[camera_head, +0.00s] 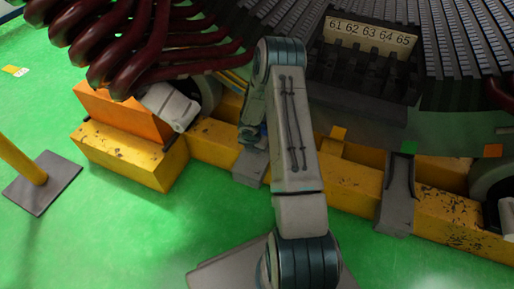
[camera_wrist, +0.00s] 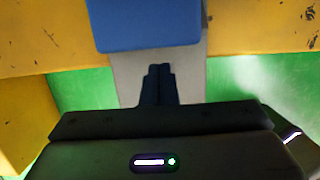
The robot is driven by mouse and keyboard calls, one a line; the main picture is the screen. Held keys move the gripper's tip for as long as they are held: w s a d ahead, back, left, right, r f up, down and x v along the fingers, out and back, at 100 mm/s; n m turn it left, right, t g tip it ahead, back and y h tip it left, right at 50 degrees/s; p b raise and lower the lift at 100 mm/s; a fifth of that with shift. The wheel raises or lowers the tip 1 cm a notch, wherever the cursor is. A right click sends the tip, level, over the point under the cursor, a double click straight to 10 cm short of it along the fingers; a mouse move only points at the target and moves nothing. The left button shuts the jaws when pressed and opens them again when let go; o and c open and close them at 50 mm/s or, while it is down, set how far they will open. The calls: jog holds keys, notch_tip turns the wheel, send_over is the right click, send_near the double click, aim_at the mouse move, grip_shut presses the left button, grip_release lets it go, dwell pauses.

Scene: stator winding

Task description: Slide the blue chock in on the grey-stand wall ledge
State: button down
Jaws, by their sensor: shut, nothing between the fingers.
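The blue chock (camera_wrist: 148,27) shows at the top of the wrist view, cut off by the upper edge. It lies over a grey stand (camera_wrist: 128,80), with yellow beam on both sides. My gripper (camera_wrist: 159,69) is shut and empty, its fingertips pointing at the chock's near edge with a short strip of grey between them in the picture. I cannot tell whether they touch. In the head view, the grey stand (camera_head: 250,168) shows below my arm's end at the yellow beam. My arm hides most of the chock and the fingers there.
A yellow beam (camera_head: 215,143) runs across the front, with an orange block (camera_head: 123,110) at left. A second grey stand (camera_head: 397,197) is to the right. The dark stator with numbered slots (camera_head: 368,42) and dark red coils (camera_head: 120,55) hang above. Green floor (camera_head: 130,230) is open in front.

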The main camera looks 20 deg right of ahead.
jog(key=shift+s+a+f+b, duration=0.25)
jog(key=shift+s+a+b, duration=0.15)
jog(key=shift+a, duration=0.35)
jog(key=p+v, duration=0.5)
jog(key=v, duration=0.5)
jog(key=shift+s+r, duration=0.15)
jog(key=shift+r, duration=0.1)
jog(key=shift+a, duration=0.1)
jog(key=s+a+r+m+h+p, duration=0.15)
jog(key=r+m+p, duration=0.3)
jog(key=r, duration=0.85)
jog(key=s+r+m+p, duration=0.35)
jog(key=r+p, duration=0.25)
jog(key=r, duration=0.6)
jog(key=s+r+m+p, duration=0.2)
jog(key=r+m+p, duration=0.3)
jog(key=r, duration=0.8)
jog(key=s+a+r+m+y+p, duration=0.1)
jog(key=s+a+r+m+p, duration=0.2)
jog(key=r, duration=0.6)
jog(key=s+a+r+m+y+p, duration=0.1)
jog(key=s+a+r+m+p, duration=0.2)
jog(key=s+r+m+p, duration=0.3)
jog(key=s+a+r+m+t+y+p, duration=0.1)
jog(key=s+a+r+m+p, duration=0.3)
jog(key=s+r+p, duration=0.3)
notch_tip(320, 180, up, 5)
jog(key=shift+s+r+m, duration=0.2)
jog(key=shift+s+m, duration=0.1)
jog(key=shift+s, duration=0.65)
